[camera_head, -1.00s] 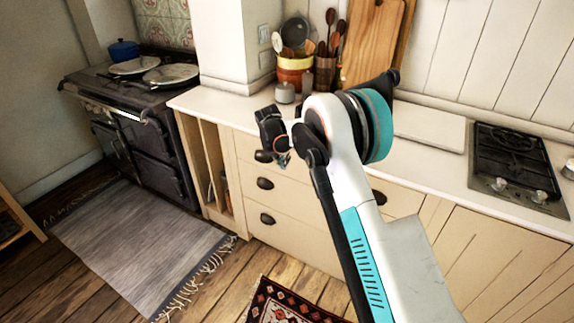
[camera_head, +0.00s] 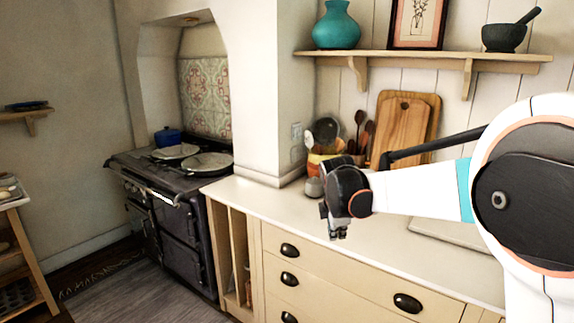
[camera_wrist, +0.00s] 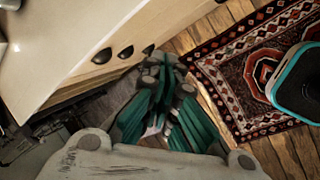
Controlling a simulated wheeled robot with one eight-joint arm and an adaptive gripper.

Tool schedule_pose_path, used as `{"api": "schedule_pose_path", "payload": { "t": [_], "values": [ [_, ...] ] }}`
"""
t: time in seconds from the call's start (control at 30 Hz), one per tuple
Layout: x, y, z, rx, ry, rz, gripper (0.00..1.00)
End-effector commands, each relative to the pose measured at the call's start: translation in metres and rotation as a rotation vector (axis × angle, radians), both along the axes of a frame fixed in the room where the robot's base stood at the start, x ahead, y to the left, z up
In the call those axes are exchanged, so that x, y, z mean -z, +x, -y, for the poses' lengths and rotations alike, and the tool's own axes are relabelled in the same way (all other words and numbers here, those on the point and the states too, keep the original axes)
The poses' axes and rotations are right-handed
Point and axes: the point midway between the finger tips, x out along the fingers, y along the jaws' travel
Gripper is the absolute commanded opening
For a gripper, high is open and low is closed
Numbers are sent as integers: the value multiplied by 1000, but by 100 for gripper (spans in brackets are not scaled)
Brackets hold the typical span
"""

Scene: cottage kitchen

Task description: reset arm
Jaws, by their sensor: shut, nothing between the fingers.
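My gripper (camera_head: 337,228) hangs pointing down in front of the counter and drawers in the head view, at the end of my raised arm. In the wrist view its teal and grey fingers (camera_wrist: 165,75) come together at the tips, with nothing between them. Below the fingers the wrist view shows the wooden floor, the drawer fronts and part of a patterned rug.
The white counter (camera_head: 250,192) with black-handled drawers runs beside my gripper. Utensil pots, cutting boards (camera_head: 405,125) and a wall shelf (camera_head: 420,57) with a teal vase (camera_head: 337,27) are behind. A black stove (camera_head: 165,215) stands left. A red rug (camera_wrist: 235,65) lies on the floor.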

Motion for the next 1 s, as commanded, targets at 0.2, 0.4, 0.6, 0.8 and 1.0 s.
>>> {"api": "schedule_pose_path", "payload": {
  "t": [0.2,0.4,0.6,0.8,1.0],
  "values": [
    [-41,-68,19,258,146,67,0],
    [-63,-132,32,496,288,122,0],
    [-71,-197,42,732,436,171,0],
    [-65,-260,50,969,589,214,0],
    [-47,-316,55,1198,744,245,0]
  ]
}}
